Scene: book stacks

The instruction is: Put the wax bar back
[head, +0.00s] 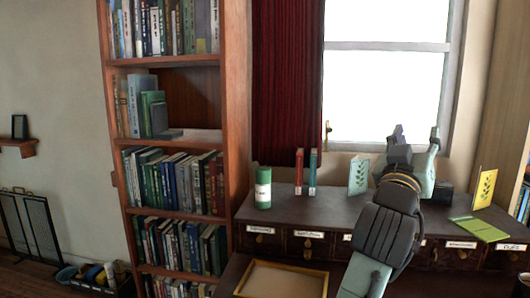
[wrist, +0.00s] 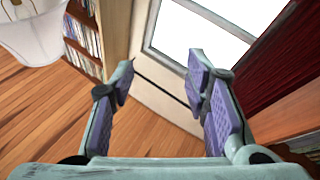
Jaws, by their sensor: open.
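My gripper (head: 416,138) is raised above the right part of the dark cabinet top (head: 340,208), its fingers pointing up. The wrist view shows its two purple-padded fingers (wrist: 160,72) spread apart with nothing between them. I cannot make out which thing is the wax bar. A slim red upright piece (head: 299,171) and a slim teal one (head: 312,172) stand side by side on the cabinet top, left of my gripper. A dark box (head: 443,191) stands partly hidden behind my gripper. Labelled drawers (head: 310,243) run along the cabinet front; my arm covers some of them.
A green jar (head: 263,188) and green leaf-patterned cards (head: 359,176) stand on the cabinet top; a flat green booklet (head: 479,229) lies at right. A shallow wooden tray (head: 240,287) sits in front. A bookcase (head: 230,120) rises at left. The cabinet's middle is fairly clear.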

